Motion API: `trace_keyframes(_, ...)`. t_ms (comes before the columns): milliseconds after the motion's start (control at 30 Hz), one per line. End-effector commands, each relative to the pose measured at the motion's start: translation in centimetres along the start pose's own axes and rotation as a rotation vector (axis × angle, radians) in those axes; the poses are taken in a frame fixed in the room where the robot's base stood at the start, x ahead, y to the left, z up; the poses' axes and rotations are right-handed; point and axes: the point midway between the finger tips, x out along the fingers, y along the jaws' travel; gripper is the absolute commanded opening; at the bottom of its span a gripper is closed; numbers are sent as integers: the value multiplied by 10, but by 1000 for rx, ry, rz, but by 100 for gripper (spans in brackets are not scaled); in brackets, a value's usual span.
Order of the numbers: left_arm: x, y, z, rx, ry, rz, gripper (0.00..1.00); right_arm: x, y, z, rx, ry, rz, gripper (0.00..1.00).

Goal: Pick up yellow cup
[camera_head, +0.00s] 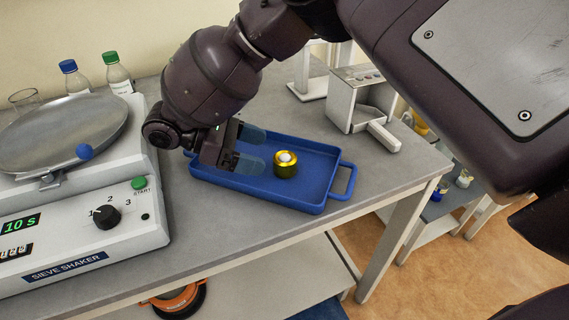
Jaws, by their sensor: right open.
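The yellow cup (285,170) is small, shiny and gold-yellow, and stands upright in the blue tray (318,204). A white round thing (286,157) shows in its top. My right gripper (262,149) is over the tray's left part, just left of the cup. Its two pale bluish fingers are apart and empty, pointing right towards the cup; I cannot tell whether a finger touches it. My left gripper is not in view.
The sieve shaker (90,228) with its metal pan (62,132) stands at the left. Bottles (116,68) stand behind it. A white stand (356,100) is behind the tray on the grey table (225,238). The table's front right is clear.

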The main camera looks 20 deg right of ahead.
Motion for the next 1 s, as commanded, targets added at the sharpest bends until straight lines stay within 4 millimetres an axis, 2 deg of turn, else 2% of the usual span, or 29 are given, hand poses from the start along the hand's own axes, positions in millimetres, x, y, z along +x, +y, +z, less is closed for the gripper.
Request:
trace_keyframes(400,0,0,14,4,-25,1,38,46,0,-2,-4,-1,-4,80)
trace_keyframes(700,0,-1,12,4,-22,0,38,48,0,0,-1,0,-1,80)
trace_keyframes(767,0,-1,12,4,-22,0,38,48,0,0,-1,0,-1,72)
trace_keyframes(1000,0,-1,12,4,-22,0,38,48,0,0,-1,0,-1,35)
